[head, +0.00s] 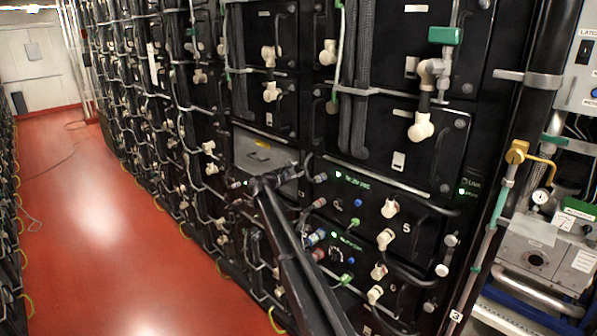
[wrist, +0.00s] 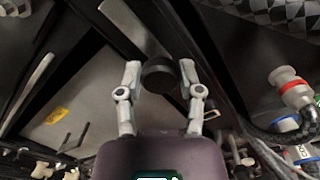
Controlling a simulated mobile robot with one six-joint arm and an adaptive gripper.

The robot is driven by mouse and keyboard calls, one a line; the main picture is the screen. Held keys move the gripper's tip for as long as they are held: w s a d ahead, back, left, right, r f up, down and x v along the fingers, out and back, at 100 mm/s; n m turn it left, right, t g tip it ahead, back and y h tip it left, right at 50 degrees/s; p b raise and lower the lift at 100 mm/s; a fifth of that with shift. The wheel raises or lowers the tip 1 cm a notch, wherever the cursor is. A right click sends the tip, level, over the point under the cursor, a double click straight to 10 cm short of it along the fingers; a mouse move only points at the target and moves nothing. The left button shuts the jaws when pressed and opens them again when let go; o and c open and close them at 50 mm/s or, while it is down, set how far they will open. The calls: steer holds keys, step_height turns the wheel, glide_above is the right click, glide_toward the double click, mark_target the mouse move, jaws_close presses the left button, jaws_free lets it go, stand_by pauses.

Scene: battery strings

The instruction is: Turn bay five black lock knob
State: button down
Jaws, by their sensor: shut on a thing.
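The black lock knob (wrist: 158,77) shows in the wrist view as a dark round piece between my fingertips. My gripper (wrist: 160,72) is shut on it, with one pale finger on each side. In the head view my gripper (head: 268,180) is at the front of the battery rack, by a grey bay panel (head: 250,150). The knob cannot be made out there behind my arm. The grey panel, with a yellow label, also shows in the wrist view (wrist: 88,100). The knob's turn angle cannot be told.
Black battery modules with pale connectors (head: 388,208) and hanging cables surround the gripper. A red-and-white connector (wrist: 291,88) is at the right of the wrist view. A valve panel (head: 545,255) stands at the right. The red aisle floor (head: 95,215) is largely clear.

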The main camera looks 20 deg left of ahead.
steer(key=shift+s+f, duration=0.1)
steer(key=shift+s, duration=0.05)
stand_by(0.3)
steer(key=shift+c, duration=1.3)
jaws_free()
steer(key=shift+a, duration=0.1)
steer(key=v, duration=1.1)
steer(key=shift+s, duration=0.35)
steer(key=shift+a, duration=0.15)
steer(key=shift+s+f, duration=0.1)
